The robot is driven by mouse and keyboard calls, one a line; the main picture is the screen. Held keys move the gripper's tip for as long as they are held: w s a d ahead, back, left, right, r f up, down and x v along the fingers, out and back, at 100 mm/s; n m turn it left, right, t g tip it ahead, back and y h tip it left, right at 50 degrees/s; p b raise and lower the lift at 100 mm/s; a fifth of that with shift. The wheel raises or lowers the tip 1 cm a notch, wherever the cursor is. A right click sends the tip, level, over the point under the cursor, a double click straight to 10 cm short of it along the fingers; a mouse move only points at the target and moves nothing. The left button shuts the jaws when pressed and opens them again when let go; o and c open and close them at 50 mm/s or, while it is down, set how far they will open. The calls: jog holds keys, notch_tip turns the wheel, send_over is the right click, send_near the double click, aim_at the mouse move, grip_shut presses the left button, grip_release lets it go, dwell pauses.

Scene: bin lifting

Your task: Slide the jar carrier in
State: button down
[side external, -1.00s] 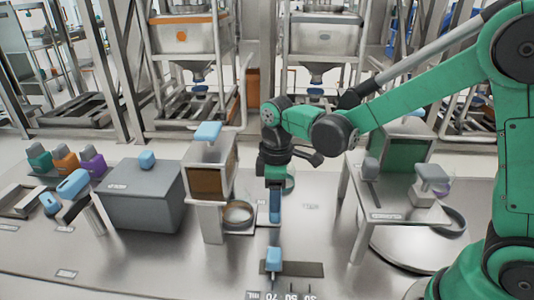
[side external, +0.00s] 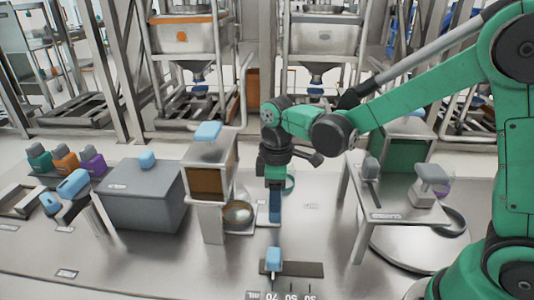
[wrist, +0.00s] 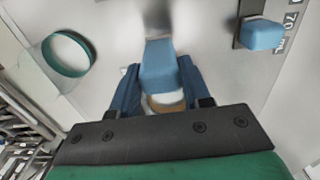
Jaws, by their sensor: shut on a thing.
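My gripper (wrist: 158,90) has dark blue fingers on either side of a light blue block (wrist: 158,62) and is shut on it. A round tan-and-white thing (wrist: 166,103) shows partly below the block, between the fingers; the rest is hidden. In the side view my gripper (side external: 275,220) points down over the metal table, right of the open-fronted box. I cannot tell for sure which thing is the jar carrier. A green-rimmed ring or jar stands behind my gripper in the side view, and the ring (wrist: 66,54) lies at the left in the wrist view.
An open-fronted box (side external: 223,160) with a light blue handle and a round dish (side external: 238,217) stand left of my gripper. A grey box (side external: 145,203) is farther left. A blue-topped block (side external: 273,259) on a dark plate is in front. A metal stand (side external: 390,214) is at right.

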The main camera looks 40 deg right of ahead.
aim_at(256, 213)
jog(key=shift+w+a, duration=1.35)
jog(key=shift+c, duration=2)
grip_release()
notch_tip(256, 213, up, 6)
jog(key=shift+f, duration=0.2)
jog(key=shift+r, duration=0.1)
